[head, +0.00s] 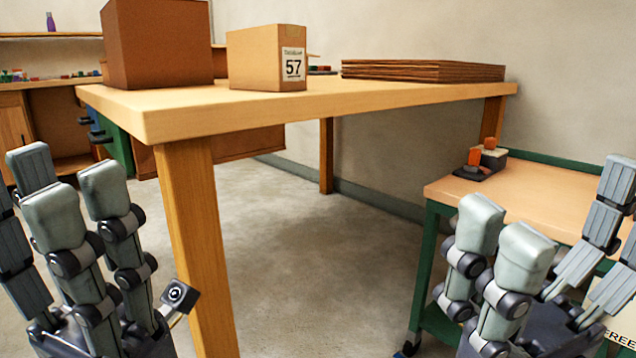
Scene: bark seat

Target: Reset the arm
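My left gripper (58,190) is at the lower left of the head view, with its grey fingers pointing up and spread. Nothing shows between them. My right gripper (560,215) is at the lower right, in front of the green cart, with its fingers also up and spread apart. I see nothing held in it. Both wrists run out of the bottom of the picture.
A wooden table (230,112) bears a brown box (158,45), a box marked 57 (268,58) and flat cardboard sheets (422,70). Its front leg (197,240) stands near my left gripper. A green cart (540,190) stands right. Open floor lies between.

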